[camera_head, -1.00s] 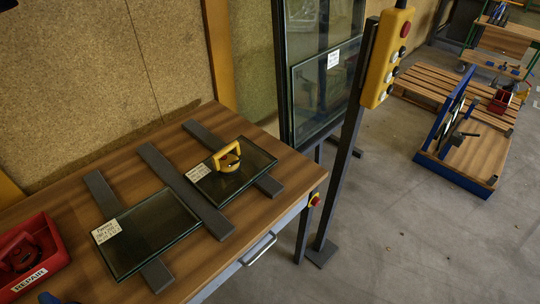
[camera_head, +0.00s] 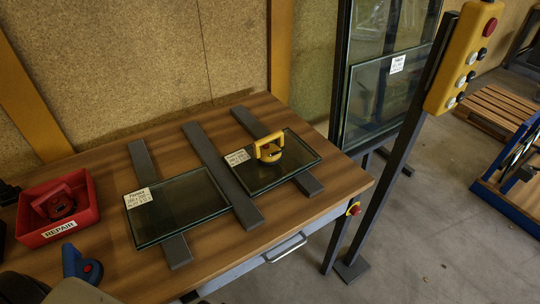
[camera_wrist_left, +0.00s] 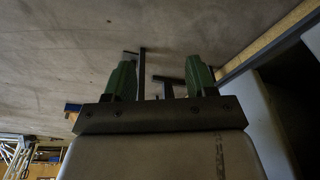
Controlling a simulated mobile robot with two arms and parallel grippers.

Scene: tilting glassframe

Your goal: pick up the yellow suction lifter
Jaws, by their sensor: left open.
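The yellow suction lifter (camera_head: 268,150) stands on the right-hand glass pane (camera_head: 292,160) on the wooden workbench, with its arched handle upright. Nothing is touching its handle. My left gripper (camera_wrist_left: 160,70) shows in the left wrist view, with its two green fingers apart and nothing between them. It faces the grey floor, and the lifter is not in that view. My right gripper is in neither view.
A second glass pane (camera_head: 180,208) lies to the left across dark bars. A red REPAIR bin (camera_head: 84,212) holds a red lifter (camera_head: 60,204). A blue lifter (camera_head: 80,262) is near the front edge. A yellow control box (camera_head: 464,55) on a post stands right of the bench (camera_head: 330,190).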

